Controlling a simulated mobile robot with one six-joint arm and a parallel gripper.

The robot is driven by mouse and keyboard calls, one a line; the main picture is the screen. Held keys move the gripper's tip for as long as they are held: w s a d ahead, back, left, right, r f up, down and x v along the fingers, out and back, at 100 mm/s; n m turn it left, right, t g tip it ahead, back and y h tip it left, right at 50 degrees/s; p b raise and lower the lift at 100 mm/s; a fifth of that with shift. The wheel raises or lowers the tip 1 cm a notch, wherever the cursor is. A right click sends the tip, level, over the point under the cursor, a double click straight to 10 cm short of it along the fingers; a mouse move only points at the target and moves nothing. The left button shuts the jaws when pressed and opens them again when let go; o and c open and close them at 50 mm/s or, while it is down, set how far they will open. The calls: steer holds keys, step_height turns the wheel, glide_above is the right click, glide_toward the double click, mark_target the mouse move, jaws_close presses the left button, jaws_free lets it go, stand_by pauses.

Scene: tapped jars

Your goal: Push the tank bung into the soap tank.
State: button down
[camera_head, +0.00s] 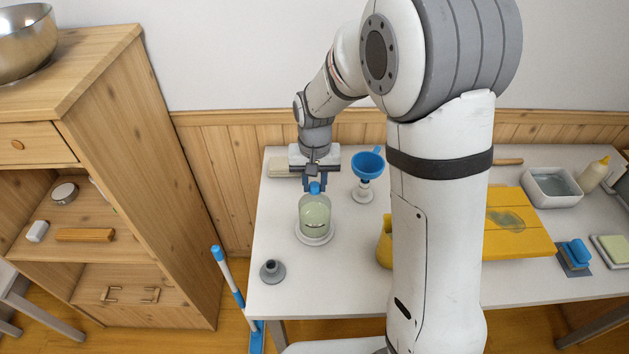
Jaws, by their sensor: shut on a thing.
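The soap tank (314,218) is a clear, rounded jar with pale green liquid in it. It stands upright on a white round base on the table's left part. The tank bung (315,188) is a small bright blue piece at the tank's top. My gripper (316,186) points down over the tank and is shut on the bung, one finger on each side. The bung is in line with the tank's mouth. I cannot tell how deep it sits, as the mouth is small and partly hidden by the bung and fingers.
A blue funnel (367,164) on a white stand is close right of my gripper. A grey flanged piece (272,271) sits at the table's front left. A yellow board (520,240) lies right of my arm. A wooden cabinet (150,170) stands left. The table's front left is mostly clear.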

stand_by(0.4)
steer(key=c, duration=0.8)
jaws_free()
steer(key=shift+r, duration=0.15)
steer(key=shift+r+p, duration=1.5)
steer(key=shift+r, duration=0.65)
step_height(320, 180, up, 8)
steer(key=b, duration=0.1)
steer(key=shift+f, duration=0.15)
